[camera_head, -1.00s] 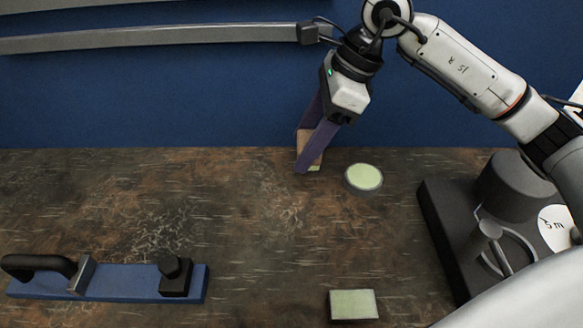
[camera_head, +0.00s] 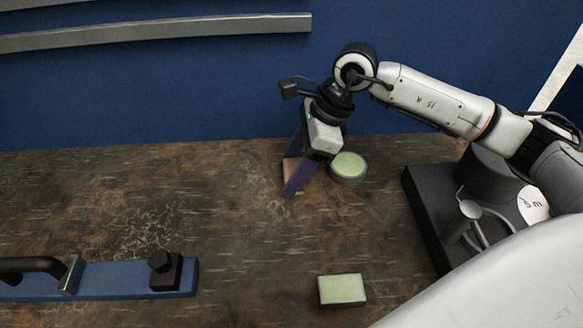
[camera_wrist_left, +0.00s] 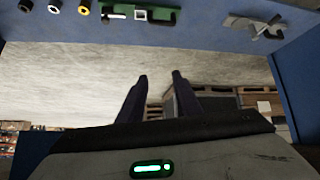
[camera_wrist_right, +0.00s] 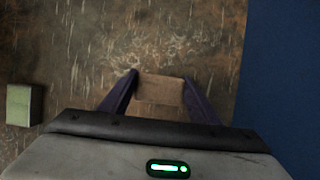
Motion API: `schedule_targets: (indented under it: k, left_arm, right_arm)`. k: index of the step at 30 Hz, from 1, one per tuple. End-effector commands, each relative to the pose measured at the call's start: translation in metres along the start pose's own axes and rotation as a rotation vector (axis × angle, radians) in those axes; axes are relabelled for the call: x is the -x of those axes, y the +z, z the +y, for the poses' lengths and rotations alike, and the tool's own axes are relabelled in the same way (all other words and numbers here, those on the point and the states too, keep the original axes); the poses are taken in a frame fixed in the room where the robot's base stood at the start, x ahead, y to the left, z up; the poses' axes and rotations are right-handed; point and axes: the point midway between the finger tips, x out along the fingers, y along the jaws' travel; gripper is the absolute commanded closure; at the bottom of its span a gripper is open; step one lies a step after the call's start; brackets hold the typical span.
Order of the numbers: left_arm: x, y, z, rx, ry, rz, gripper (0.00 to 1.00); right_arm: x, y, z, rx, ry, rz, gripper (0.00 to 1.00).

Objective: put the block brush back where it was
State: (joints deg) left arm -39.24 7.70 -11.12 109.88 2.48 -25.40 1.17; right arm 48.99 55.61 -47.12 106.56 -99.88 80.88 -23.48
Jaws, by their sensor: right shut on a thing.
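The block brush, a small tan wooden block (camera_head: 290,170), is between the purple fingers of my right gripper (camera_head: 291,179). The right gripper is shut on it, pointing down over the back middle of the table. In the right wrist view the block (camera_wrist_right: 160,90) spans the gap between both fingertips (camera_wrist_right: 160,78). A pale green edge shows below it in the head view; I cannot tell whether it touches the table. My left gripper (camera_wrist_left: 160,78) shows only in its own wrist view, fingers apart with nothing between them.
A round green-topped pad (camera_head: 348,165) stands just right of the held block. A rectangular green-topped pad (camera_head: 342,290) lies at the front. A blue tool with black handles (camera_head: 125,280) lies front left, a dark microscope-like base (camera_head: 430,215) at right. The middle table (camera_head: 220,210) is clear.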

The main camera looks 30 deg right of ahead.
Motion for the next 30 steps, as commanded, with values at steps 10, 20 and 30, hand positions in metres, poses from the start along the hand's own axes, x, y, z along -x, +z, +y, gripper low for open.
schedule_targets:
  k: [10,20,30]
  left_arm:
    - [-0.002,-0.002,-0.001,-0.003,-0.002,0.004,0.69]
    - [0.0,-0.002,-0.001,-0.001,-0.001,0.003,0.69]
    - [-0.001,0.003,0.0,-0.001,-0.001,-0.003,0.69]
  right_arm:
    - [-0.002,-0.001,0.0,0.0,0.001,0.0,0.25]
    - [0.018,0.001,-0.001,0.001,-0.003,0.0,0.25]
    - [0.09,0.001,-0.001,0.0,-0.004,-0.001,0.25]
